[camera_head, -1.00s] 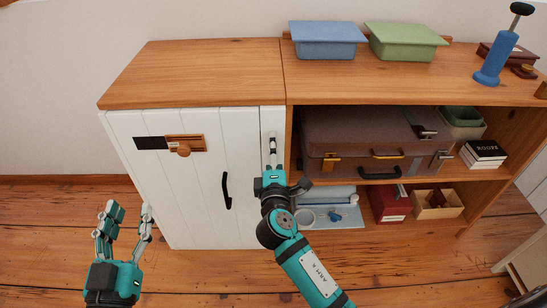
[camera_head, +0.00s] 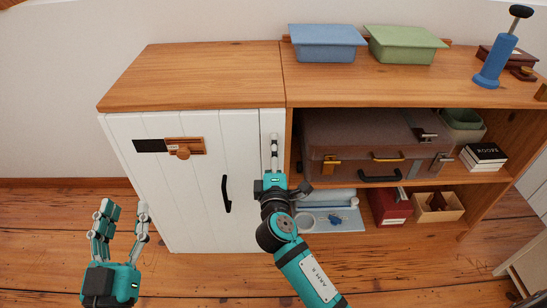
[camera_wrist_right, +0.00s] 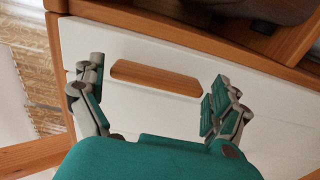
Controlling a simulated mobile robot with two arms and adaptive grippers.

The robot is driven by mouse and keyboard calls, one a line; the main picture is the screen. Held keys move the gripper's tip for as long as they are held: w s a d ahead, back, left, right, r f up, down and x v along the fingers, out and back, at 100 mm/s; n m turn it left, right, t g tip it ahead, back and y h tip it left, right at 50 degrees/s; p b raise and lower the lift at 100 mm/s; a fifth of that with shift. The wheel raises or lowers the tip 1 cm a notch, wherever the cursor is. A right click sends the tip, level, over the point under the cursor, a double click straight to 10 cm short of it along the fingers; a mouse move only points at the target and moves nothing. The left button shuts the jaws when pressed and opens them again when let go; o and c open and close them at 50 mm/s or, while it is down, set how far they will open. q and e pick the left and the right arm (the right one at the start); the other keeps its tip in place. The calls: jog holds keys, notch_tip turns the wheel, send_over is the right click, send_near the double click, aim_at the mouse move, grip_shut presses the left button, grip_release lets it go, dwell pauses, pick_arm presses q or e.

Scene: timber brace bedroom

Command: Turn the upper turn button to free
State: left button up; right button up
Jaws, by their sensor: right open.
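The turn button is a plain wooden bar (camera_wrist_right: 155,77) on a white board in the right wrist view, lying roughly parallel to the wooden edge beside it. My right gripper (camera_wrist_right: 158,92) is open, with one finger off each end of the bar; I see no clear contact. In the head view my right gripper (camera_head: 274,150) is in front of the narrow white strip right of the cabinet door (camera_head: 190,205), and it hides the button there. My left gripper (camera_head: 122,212) is open and empty, low at the left, apart from the cabinet.
The door carries a wooden latch with a knob (camera_head: 183,151) and a black handle (camera_head: 226,194). Open shelves on the right hold a brown suitcase (camera_head: 340,135), books (camera_head: 483,157) and a red box (camera_head: 388,207). Blue (camera_head: 327,48) and green (camera_head: 405,50) boxes stand on top.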

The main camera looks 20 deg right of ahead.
jog(key=v, duration=1.2)
